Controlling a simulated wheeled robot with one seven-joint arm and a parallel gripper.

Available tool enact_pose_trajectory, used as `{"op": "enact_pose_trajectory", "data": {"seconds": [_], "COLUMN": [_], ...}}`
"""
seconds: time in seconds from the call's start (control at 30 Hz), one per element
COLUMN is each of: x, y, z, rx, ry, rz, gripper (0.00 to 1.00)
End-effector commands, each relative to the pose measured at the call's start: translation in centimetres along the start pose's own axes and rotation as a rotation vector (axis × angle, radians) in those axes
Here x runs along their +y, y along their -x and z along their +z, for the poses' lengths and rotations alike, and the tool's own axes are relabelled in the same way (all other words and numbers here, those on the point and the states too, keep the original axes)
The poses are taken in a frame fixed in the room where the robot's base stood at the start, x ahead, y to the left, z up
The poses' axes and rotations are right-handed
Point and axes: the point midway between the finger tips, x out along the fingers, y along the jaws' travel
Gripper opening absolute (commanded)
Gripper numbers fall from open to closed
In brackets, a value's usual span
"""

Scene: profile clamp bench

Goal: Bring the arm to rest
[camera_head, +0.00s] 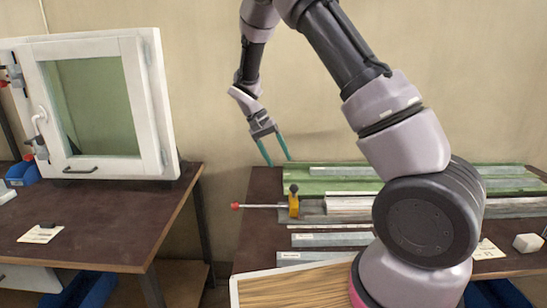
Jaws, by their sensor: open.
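My gripper (276,148) hangs in the air above the left end of the right-hand bench, in front of the plain wall. Its two teal fingers point down and stand apart, with nothing between them. My arm rises from the lower right, bends over the top of the picture and comes down to the gripper; its upper bend is cut off by the top edge.
Below my gripper, the right bench (258,240) carries a yellow clamp (294,202) with a red-tipped rod, a green board (345,185) and metal profiles (332,239). A wood-grain panel (290,287) lies in front. The left bench (110,228) holds a white-framed window (98,108).

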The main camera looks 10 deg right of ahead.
Motion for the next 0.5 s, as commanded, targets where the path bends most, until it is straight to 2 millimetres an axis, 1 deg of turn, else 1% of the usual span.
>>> {"op": "enact_pose_trajectory", "data": {"seconds": [0.07, 0.17, 0.37, 0.5], "x": [0.6, 2.2, 7.7, 11.7], "y": [0.5, 2.1, 7.1, 10.2], "z": [0.1, 0.4, 2.5, 4.7], "rx": [-0.003, -0.009, -0.002, 0.031], "ry": [-0.004, -0.014, -0.037, -0.049], "rz": [-0.020, -0.082, -0.284, -0.421], "gripper": [0.68, 0.68, 0.68, 0.68]}}
